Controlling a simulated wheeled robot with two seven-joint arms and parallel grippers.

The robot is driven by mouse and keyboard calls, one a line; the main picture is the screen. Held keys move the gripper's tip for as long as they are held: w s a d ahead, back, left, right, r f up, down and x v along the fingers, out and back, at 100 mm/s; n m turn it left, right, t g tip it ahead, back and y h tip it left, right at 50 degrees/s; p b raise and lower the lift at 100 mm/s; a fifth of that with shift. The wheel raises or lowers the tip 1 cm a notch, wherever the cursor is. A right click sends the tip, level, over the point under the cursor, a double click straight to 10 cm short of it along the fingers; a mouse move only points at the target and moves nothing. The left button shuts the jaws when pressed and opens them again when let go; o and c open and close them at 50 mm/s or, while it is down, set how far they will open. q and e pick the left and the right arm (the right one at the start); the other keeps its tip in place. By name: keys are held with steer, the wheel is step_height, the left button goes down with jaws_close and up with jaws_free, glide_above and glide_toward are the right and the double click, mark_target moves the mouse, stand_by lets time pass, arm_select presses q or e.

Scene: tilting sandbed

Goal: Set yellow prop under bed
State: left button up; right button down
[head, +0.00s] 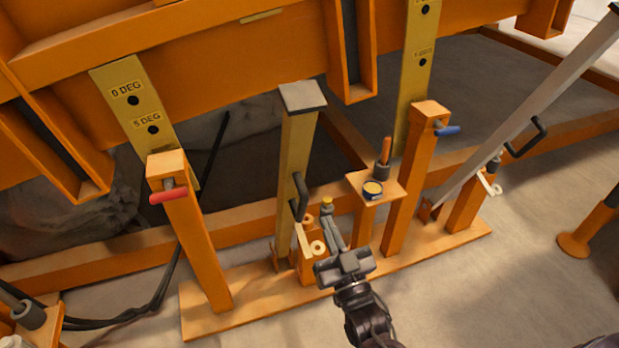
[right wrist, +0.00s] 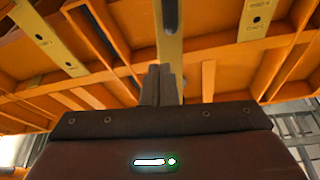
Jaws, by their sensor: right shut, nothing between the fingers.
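The yellow prop (head: 293,150) is a long post with a grey pad (head: 302,96) on top and a black handle (head: 299,197) on its side. It stands nearly upright on the orange base, its pad near the bed's (head: 240,70) lower beam; I cannot tell whether they touch. In the right wrist view the prop (right wrist: 168,30) shows at top centre. My right gripper (head: 331,222) is shut and empty, just right of the prop's lower part, beside a small yellow-topped knob (head: 327,201). Its closed fingers show in the right wrist view (right wrist: 158,85). My left gripper is out of view.
A post with a red handle (head: 168,194) stands left, one with a blue handle (head: 447,130) right. A grey prop (head: 525,105) leans at right. Black cables lie at lower left.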

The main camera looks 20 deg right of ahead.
mark_target(305, 166)
steer(key=x, duration=1.2)
steer(key=shift+w, duration=0.2)
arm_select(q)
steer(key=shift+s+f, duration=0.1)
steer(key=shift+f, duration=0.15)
